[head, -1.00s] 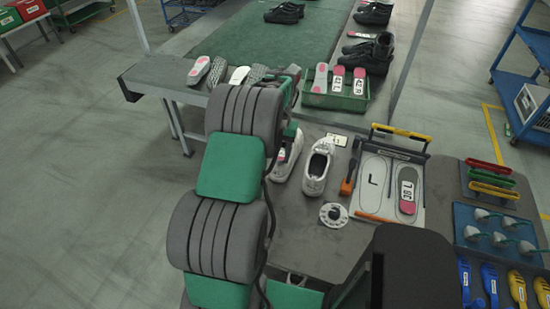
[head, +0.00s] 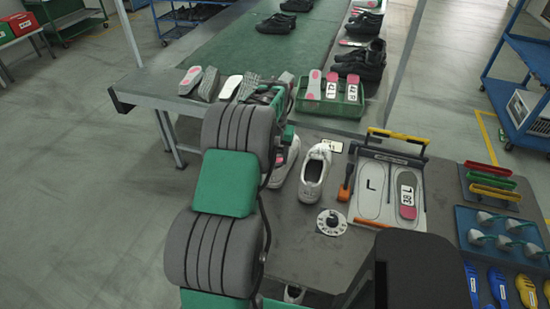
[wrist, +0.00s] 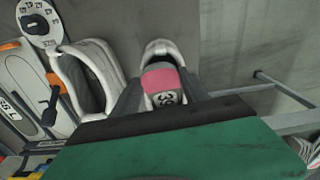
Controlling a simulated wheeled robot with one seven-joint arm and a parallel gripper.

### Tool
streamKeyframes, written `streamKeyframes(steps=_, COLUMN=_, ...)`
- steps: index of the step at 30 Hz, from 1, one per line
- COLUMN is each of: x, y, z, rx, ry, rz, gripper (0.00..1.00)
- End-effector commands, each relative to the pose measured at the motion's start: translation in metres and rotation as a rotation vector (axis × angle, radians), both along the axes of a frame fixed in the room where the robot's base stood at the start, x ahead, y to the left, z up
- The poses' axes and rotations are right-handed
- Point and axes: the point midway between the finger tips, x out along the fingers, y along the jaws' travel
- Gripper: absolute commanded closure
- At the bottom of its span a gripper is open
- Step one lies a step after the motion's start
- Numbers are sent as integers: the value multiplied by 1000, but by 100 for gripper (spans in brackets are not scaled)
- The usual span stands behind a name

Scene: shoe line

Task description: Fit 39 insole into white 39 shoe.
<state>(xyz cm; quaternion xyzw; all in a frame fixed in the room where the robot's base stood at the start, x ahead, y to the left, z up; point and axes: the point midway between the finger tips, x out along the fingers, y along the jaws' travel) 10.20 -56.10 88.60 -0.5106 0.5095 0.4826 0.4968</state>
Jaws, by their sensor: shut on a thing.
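A pink-and-grey insole with a white label (wrist: 164,80) sits between the fingers of my gripper (wrist: 163,94) in the wrist view. The label's number is only partly legible. My gripper is shut on this insole. The insole's far end lies in the opening of a white shoe (wrist: 159,47); how deep it sits cannot be told. In the head view this shoe (head: 284,168) is partly hidden by my arm, with a bit of pink showing in it. A second white shoe (head: 315,172) stands to its right, apart from the gripper; it also shows in the wrist view (wrist: 88,80).
A board with foot outlines (head: 372,188) holds a labelled insole (head: 407,195). A round dial (head: 331,222) lies in front of the second shoe. A green crate (head: 342,105) and several loose insoles stand behind. Blue trays (head: 500,232) are at right.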

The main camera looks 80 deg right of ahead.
Motion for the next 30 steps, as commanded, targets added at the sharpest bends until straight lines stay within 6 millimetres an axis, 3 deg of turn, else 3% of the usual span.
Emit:
streamKeyframes(steps=13, x=0, y=1, z=-4, rx=-25, ry=2, rz=0, gripper=87)
streamKeyframes(steps=14, x=0, y=1, z=-4, rx=-25, ry=2, rz=0, gripper=46)
streamKeyframes(steps=23, x=0, y=1, z=-5, rx=-24, ry=2, rz=1, gripper=22)
streamKeyframes(steps=30, x=0, y=1, z=-5, rx=-23, ry=2, rz=1, gripper=22)
